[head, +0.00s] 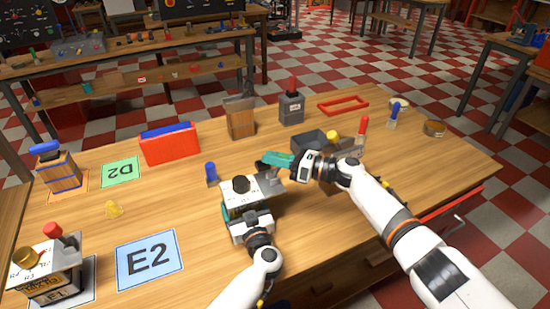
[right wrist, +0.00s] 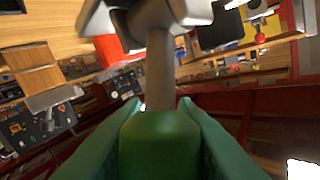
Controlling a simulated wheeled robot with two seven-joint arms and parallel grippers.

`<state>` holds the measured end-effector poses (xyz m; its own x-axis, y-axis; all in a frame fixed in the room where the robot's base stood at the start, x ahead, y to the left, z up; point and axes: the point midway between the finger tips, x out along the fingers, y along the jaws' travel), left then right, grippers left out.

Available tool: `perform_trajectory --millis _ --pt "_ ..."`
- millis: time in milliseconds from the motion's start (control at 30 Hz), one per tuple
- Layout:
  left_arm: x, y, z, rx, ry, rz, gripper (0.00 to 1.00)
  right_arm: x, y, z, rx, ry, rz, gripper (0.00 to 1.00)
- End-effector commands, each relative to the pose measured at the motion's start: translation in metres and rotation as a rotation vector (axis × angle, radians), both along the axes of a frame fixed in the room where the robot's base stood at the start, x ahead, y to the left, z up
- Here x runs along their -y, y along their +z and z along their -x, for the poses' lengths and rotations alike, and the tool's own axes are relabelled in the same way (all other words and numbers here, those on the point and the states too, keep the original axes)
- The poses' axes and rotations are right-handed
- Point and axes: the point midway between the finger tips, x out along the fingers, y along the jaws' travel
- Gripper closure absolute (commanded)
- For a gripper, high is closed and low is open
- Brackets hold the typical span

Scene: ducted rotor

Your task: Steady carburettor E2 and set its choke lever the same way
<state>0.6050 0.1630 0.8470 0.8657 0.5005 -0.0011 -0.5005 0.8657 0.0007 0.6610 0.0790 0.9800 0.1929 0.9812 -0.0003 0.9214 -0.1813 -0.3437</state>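Carburettor E2 (head: 238,188), a white-topped block with a dark round cap and a grey lever block at its right, stands on the table right of the blue E2 mat (head: 150,259). My left gripper (head: 246,222) is closed around its near side. My right gripper (head: 272,160) is over its right end, teal fingers pointing left. In the right wrist view, the fingers enclose the green knob (right wrist: 160,142) of the choke lever, whose grey shaft (right wrist: 160,75) runs to a grey metal base. In the head view the fingers hide the knob.
Carburettor E1 (head: 45,275), with red and brass knobs, stands at the near left. The table's front right is clear.

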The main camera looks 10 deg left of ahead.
Motion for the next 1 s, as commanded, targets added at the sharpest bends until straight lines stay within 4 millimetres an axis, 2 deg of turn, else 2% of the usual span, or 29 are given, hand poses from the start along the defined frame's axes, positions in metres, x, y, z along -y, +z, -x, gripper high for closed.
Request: perform_trajectory --millis 67,467,1000 --pt "0.0 0.0 0.0 -0.001 0.001 -0.001 0.45 0.0 0.0 0.0 0.0 -0.001 0.0 1.0" --pt "0.0 0.0 0.0 -0.001 0.001 -0.001 0.45 -0.002 0.001 0.001 0.03 0.001 0.051 1.0" --pt "0.0 0.0 0.0 0.0 0.0 -0.002 0.45 -0.02 0.002 0.011 0.218 0.002 0.372 1.0"
